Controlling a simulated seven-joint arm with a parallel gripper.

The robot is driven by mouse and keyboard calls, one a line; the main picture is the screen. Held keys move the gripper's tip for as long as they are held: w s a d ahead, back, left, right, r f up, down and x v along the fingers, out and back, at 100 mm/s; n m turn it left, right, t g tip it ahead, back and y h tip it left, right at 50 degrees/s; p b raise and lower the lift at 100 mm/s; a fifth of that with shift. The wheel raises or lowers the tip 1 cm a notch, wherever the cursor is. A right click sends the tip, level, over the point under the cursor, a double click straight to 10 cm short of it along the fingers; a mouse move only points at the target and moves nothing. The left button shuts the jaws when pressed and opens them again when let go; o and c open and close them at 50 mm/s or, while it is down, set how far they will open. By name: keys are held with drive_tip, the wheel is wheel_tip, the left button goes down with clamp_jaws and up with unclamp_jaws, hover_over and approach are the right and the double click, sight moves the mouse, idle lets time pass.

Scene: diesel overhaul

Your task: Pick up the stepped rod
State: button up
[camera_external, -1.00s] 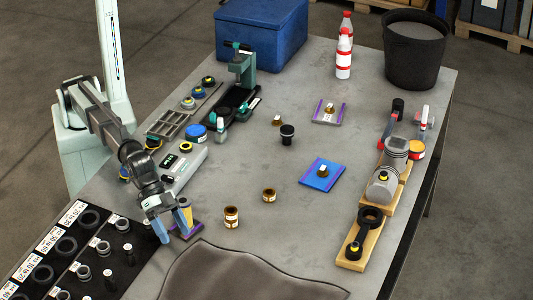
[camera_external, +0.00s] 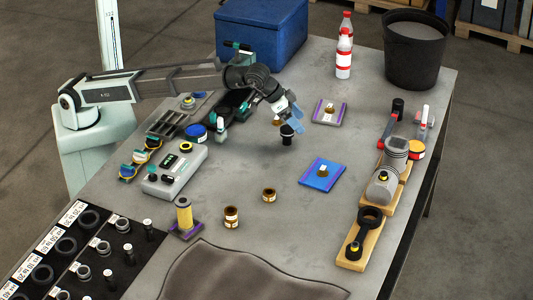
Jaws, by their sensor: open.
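A short black stepped piece (camera_external: 287,139), wider at its top than below, stands upright on the middle of the table; it looks like the stepped rod, though I cannot be sure of its identity. My gripper (camera_external: 289,122) is open, with its blue fingers pointing down right beside the top of this piece. The fingers overlap the piece's upper end in the picture, and I cannot tell whether they touch it. A small brass part (camera_external: 276,121) shows just left of the fingers, partly hidden by them.
A yellow cylinder (camera_external: 184,215) stands on a purple-edged plate at front left. Two brass bushings (camera_external: 231,217) (camera_external: 269,195) stand in front of the gripper. A blue plate (camera_external: 322,175) and a grey plate (camera_external: 329,112) lie to the right.

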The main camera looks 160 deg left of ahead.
drive_tip(key=s+a+f+n+g+h, duration=0.2)
drive_tip(key=s+a+h, duration=0.15)
drive_tip(key=s, duration=0.45)
drive_tip(key=n+g+h, duration=0.1)
drive_tip(key=n+h, duration=0.2)
drive_tip(key=h, duration=0.1)
hover_over(287, 128)
wheel_tip(287, 128, down, 3)
drive_tip(key=shift+y, duration=0.25)
drive_tip(key=f, duration=0.7)
drive_tip(key=shift+w+f, duration=0.3)
drive_tip(key=shift+f, duration=0.05)
drive_tip(key=shift+s+f, duration=0.2)
drive_tip(key=shift+f, duration=2.4)
drive_tip(key=shift+c, duration=0.4)
clamp_jaws()
